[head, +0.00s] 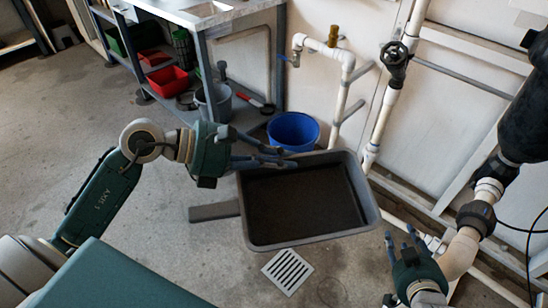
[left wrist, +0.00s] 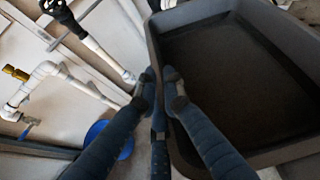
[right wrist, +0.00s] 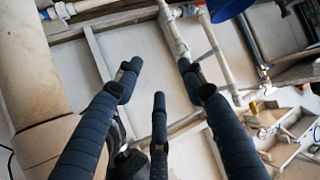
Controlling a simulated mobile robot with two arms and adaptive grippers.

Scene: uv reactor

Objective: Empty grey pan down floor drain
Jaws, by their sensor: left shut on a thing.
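The grey pan (head: 312,241) is in the middle of the head view, with a dark inside; I cannot tell whether that is liquid or its bare bottom. My left gripper (head: 282,158) is shut on the pan's far rim, near its far left corner. In the left wrist view the fingers (left wrist: 160,82) close on the wall of the pan (left wrist: 268,156). The white slotted floor drain (head: 287,271) lies in the floor just in front of the pan, uncovered. My right gripper (head: 399,236) is open and empty, right of the pan; its fingers spread in the right wrist view (right wrist: 160,72).
A blue bucket (head: 293,131) stands behind the pan by the wall. White pipes (head: 345,85) and a hand valve (head: 395,62) are along the wall. A bench (head: 200,25) with red bins (head: 168,82) stands at back left. A flat grey bar (head: 213,212) shows left of the pan. Left floor is clear.

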